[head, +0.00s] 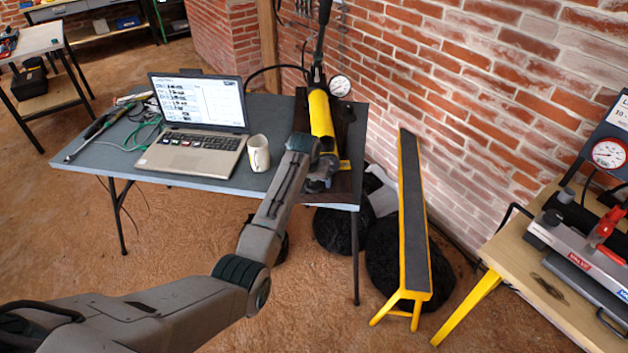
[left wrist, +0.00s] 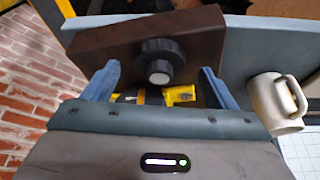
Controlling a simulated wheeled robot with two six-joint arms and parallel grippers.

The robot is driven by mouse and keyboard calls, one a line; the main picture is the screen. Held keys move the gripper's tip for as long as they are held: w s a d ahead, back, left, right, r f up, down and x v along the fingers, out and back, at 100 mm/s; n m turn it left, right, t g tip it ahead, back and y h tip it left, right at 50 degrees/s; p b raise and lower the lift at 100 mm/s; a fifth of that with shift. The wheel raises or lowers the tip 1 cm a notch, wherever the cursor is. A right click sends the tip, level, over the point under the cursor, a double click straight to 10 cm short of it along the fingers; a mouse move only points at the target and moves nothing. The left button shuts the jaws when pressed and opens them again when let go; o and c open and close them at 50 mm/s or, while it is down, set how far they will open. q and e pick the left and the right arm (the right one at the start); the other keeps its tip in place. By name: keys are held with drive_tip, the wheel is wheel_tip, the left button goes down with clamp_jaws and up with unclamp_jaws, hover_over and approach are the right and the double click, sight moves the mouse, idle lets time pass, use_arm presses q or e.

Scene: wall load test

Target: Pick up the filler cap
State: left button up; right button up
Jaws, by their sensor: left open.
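A black round cap (left wrist: 162,58) with a pale grey end face shows in the left wrist view, against a dark brown board; it looks like the filler cap. In the head view I cannot make it out behind my gripper. The yellow hand pump (head: 321,113) stands on the board at the table's right end, and a yellow part of it (left wrist: 180,95) shows in the left wrist view. My left gripper (head: 322,180) is at the pump's near end. In the wrist view its blue fingers (left wrist: 158,84) are apart, one on each side of the cap, with gaps visible. My right gripper is not in view.
A white mug (head: 258,153) stands left of the gripper, near a laptop (head: 197,120) and cables on the blue-grey table (head: 110,157). A pressure gauge (head: 340,86) is on the pump.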

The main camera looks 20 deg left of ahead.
use_arm(q)
drive_tip(key=shift+x, duration=0.9)
drive_tip(key=c, duration=1)
drive_tip(key=shift+r, duration=0.1)
drive_tip(key=shift+c, duration=0.2)
